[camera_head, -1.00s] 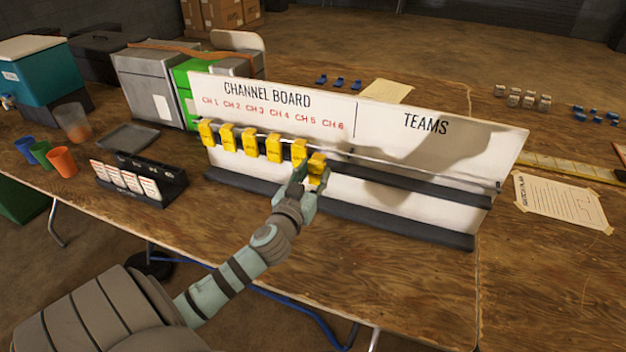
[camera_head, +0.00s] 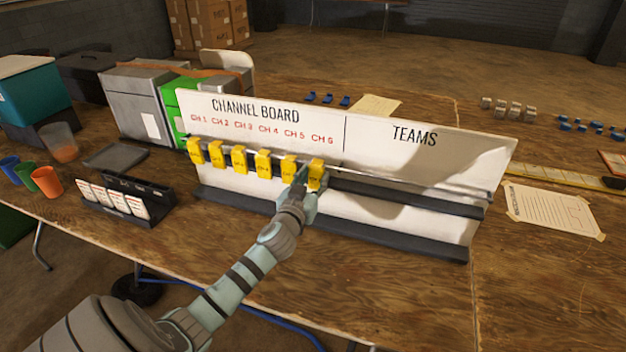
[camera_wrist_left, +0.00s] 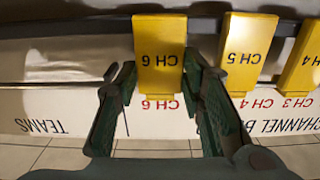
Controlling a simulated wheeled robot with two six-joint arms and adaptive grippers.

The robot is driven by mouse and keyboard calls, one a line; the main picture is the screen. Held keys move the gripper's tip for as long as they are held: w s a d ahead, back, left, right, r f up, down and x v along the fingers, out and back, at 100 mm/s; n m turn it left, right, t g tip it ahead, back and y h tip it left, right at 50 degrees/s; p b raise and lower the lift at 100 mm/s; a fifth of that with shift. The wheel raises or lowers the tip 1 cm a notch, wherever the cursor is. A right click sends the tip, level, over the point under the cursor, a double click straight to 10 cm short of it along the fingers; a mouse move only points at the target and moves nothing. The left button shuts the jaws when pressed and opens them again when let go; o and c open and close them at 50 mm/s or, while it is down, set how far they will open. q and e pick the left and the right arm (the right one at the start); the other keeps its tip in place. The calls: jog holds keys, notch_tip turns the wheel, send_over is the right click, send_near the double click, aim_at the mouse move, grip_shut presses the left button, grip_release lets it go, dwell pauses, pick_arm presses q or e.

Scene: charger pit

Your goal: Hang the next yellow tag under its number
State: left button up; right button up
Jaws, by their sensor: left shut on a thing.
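My left gripper (camera_head: 304,184) is shut on the yellow CH 6 tag (camera_head: 317,174), at the right end of the row of tags on the channel board (camera_head: 260,95). In the left wrist view, upside down, the fingers (camera_wrist_left: 160,95) lie on both sides of the CH 6 tag (camera_wrist_left: 160,55), in line with the red CH 6 print (camera_wrist_left: 160,104). The tag is at the rail (camera_head: 400,182); whether its hook is seated is hidden. The yellow CH 5 tag (camera_head: 288,168) hangs beside it with a gap, and several more hang to the left. My right gripper is out of view.
A black card holder (camera_head: 130,210) stands left of the board, with cups (camera_head: 47,181) and a grey tray (camera_head: 117,157) behind. The rail under TEAMS is empty. A taped paper sheet (camera_head: 555,209) lies to the right. The table front is clear.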

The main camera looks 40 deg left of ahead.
pick_arm(q)
jog(key=o, duration=1.1)
